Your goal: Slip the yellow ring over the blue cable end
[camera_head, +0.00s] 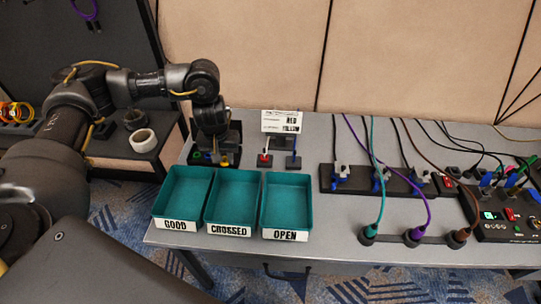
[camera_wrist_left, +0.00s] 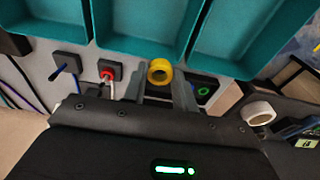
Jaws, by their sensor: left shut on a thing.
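My left gripper (camera_head: 213,158) points down over a dark block at the back left of the table. In the left wrist view the yellow ring (camera_wrist_left: 160,72) sits between the fingertips of the left gripper (camera_wrist_left: 168,88), its hole toward the camera; the gripper is shut on it. A blue cable end (camera_head: 294,158) stands on a small dark base to the right of the gripper, apart from the ring. It also shows in the left wrist view (camera_wrist_left: 60,70), with nothing seen around it. My right gripper is not in view.
A red cable end (camera_head: 265,158) stands between the gripper and the blue one. A printed card (camera_head: 282,121) stands behind. Teal trays labelled GOOD (camera_head: 175,224), CROSSED (camera_head: 229,230) and OPEN (camera_head: 285,235) line the front. Plugged cables and a socket strip (camera_head: 330,180) fill the right.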

